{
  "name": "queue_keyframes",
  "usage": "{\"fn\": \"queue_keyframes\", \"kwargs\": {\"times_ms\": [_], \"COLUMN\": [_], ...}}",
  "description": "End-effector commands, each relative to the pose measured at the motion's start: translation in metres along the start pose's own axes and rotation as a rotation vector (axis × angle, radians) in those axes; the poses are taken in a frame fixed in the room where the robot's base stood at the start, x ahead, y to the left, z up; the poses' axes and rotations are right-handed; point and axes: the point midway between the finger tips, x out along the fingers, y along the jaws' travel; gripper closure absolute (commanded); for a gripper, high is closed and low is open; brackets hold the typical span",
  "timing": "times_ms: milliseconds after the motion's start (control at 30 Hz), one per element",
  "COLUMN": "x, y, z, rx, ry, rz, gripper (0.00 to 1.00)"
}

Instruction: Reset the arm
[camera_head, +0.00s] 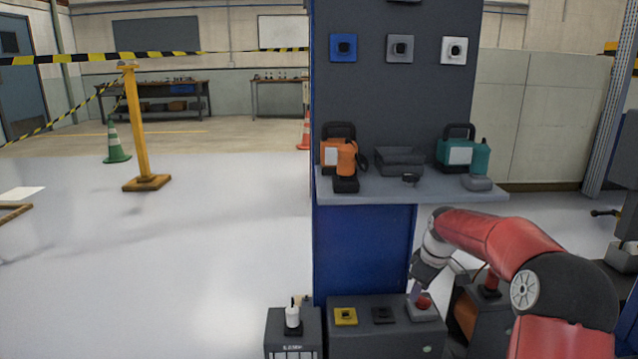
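My red arm (500,240) reaches in from the lower right, bent over and pointing down at its end. My gripper (416,290) is low, just above or touching a red round knob (424,302) on a grey block. The block sits on the right part of a dark box top (385,335). The fingers are small and partly hidden, so I cannot tell whether they are open or shut, or whether they touch the knob.
A yellow square switch (345,316) and a black one (384,314) lie left of the knob. Above is a grey shelf (360,190) with orange and teal devices, on a dark panel. Open floor (150,260) lies left, with a yellow post (140,130).

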Motion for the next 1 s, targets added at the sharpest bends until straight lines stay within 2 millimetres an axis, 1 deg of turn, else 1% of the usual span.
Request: {"fn": "queue_keyframes", "kwargs": {"times_ms": [33,100,167,200,267,300,367,400,467,500,567,633,700,800,900,1000], "x": [-0.028,-0.056,-0.079,-0.094,-0.115,-0.128,-0.146,-0.158,-0.173,-0.182,-0.193,-0.203,-0.209,-0.211,-0.210,-0.207], "y": [-0.021,-0.047,-0.070,-0.085,-0.107,-0.122,-0.144,-0.159,-0.181,-0.195,-0.216,-0.240,-0.262,-0.288,-0.306,-0.317], "z": [-0.005,-0.004,-0.001,0.003,0.010,0.016,0.027,0.035,0.049,0.058,0.074,0.093,0.112,0.136,0.152,0.162], "rx": [0.009,0.046,0.083,0.111,0.155,0.185,0.236,0.270,0.323,0.361,0.418,0.486,0.552,0.635,0.695,0.731], "ry": [-0.018,-0.037,-0.047,-0.050,-0.051,-0.048,-0.039,-0.030,-0.012,0.004,0.031,0.066,0.105,0.156,0.196,0.219], "rz": [0.029,0.063,0.093,0.113,0.141,0.159,0.183,0.198,0.218,0.228,0.239,0.244,0.240,0.225,0.204,0.188], "gripper": [0.62,0.62,0.62,0.62,0.62,0.62,0.62,0.62,0.62,0.62,0.62,0.62,0.62,0.62,0.62,0.62]}}
